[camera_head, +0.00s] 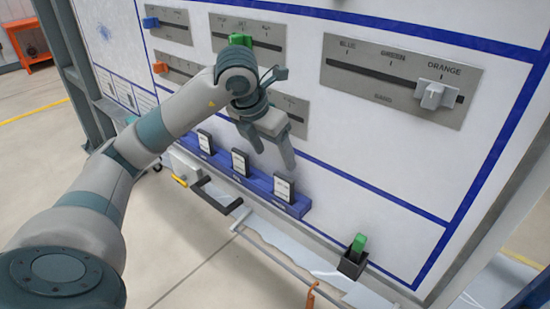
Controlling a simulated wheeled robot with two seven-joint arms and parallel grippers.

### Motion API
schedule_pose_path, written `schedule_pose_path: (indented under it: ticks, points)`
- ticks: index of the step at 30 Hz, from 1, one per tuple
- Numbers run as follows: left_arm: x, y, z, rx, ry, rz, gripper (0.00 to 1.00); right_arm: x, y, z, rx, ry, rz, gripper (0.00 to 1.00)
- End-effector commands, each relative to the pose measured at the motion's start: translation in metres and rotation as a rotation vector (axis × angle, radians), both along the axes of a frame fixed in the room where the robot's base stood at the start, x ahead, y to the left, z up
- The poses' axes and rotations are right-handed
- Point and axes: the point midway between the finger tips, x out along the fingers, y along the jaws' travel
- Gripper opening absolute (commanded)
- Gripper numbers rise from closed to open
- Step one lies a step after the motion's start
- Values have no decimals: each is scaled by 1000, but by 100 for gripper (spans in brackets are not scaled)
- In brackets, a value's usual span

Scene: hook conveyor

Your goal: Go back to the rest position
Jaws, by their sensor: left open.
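My left arm reaches in from the left side of the head view. Its gripper (272,150) hangs in front of the white board (345,135), fingers apart and pointing down. Nothing shows between the fingers. The gripper is above the blue rail (257,184) with its dark, white-labelled pieces. My right gripper does not show.
The board has slider panels, among them a large one (395,77) with its grey knob (437,95) at ORANGE. A green knob (241,39) and a blue knob (151,22) sit on others. A green item stands in a dark holder (352,264). Floor shows lower left.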

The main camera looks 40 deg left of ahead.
Motion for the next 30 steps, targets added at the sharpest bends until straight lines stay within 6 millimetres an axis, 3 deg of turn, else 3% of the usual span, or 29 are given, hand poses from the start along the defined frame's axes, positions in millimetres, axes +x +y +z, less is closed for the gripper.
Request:
schedule_pose_path:
  ticks: [23,26,30]
  points:
    - [0,-3,-2,-9,1,-8,68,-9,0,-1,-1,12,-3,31]
    - [0,-15,-7,-41,1,-39,68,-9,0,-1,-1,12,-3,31]
    - [-3,-55,-20,-156,6,-137,68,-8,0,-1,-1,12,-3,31]
